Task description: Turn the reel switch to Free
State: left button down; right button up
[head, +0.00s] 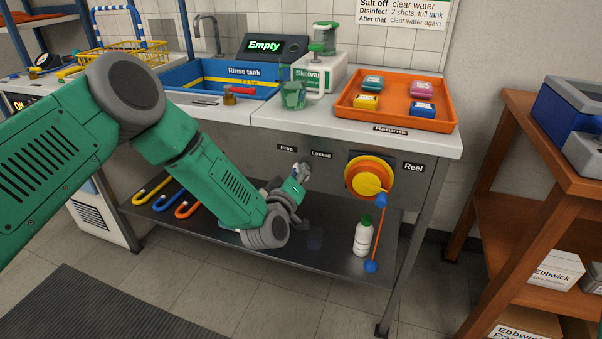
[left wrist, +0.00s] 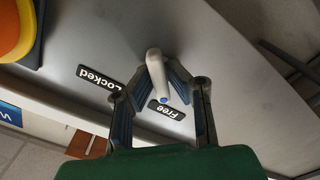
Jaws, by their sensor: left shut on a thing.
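The reel switch is a pale grey lever (left wrist: 156,75) with a blue tip, on the grey bench front. In the left wrist view its blue end lies close to the Free label (left wrist: 166,108), with the Locked label (left wrist: 100,78) farther to the left. My left gripper (left wrist: 155,86) has its fingers on both sides of the lever and is shut on it. In the head view my left gripper (head: 298,180) is at the bench front, below the Free label (head: 286,148) and the Locked label (head: 321,154), and partly hides the switch. My right gripper is not in view.
The orange and yellow reel (head: 362,177) is right of the switch, with an orange line and blue ends hanging from it. A white bottle (head: 362,237) stands on the lower shelf (head: 335,262). The orange tray (head: 441,122) sits on the bench above. A wooden shelf (head: 487,215) stands at right.

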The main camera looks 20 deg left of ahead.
pick_arm(q)
jog(key=c, duration=1.6)
grip_release()
jog(key=shift+a, duration=0.15)
jog(key=s, duration=1.2)
jog(key=shift+a+f, duration=0.1)
jog(key=shift+a, duration=0.15)
